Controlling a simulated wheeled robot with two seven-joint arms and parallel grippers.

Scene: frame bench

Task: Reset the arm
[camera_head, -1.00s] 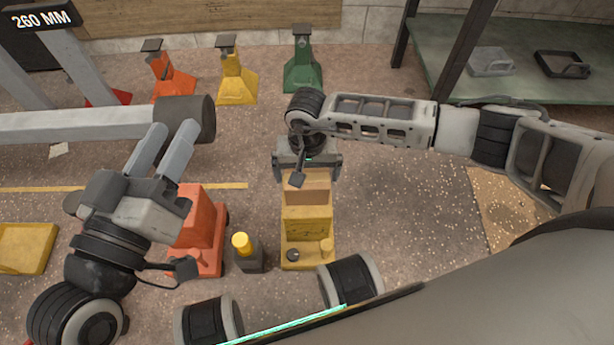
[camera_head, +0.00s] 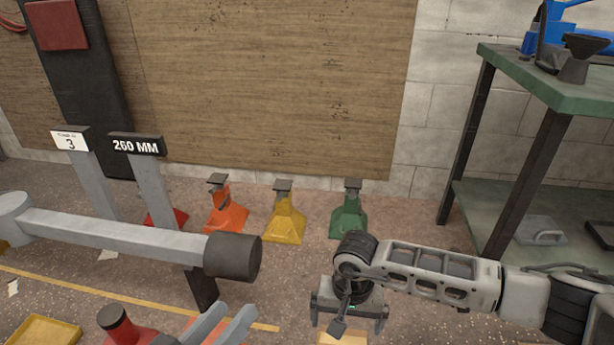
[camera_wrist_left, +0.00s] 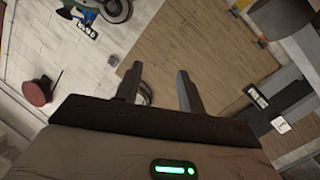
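My right gripper (camera_head: 349,308) hangs at the end of the arm coming from the right. Its jaws are apart, above a yellow body (camera_head: 342,338) cut off by the bottom edge; no grip shows.
Orange (camera_head: 226,212), yellow (camera_head: 285,219) and green (camera_head: 348,214) stands line the wall. A green bench (camera_head: 545,82) stands right. A red object (camera_head: 122,328) and yellow tray (camera_head: 45,332) are at lower left. Floor between stands and right arm is clear.

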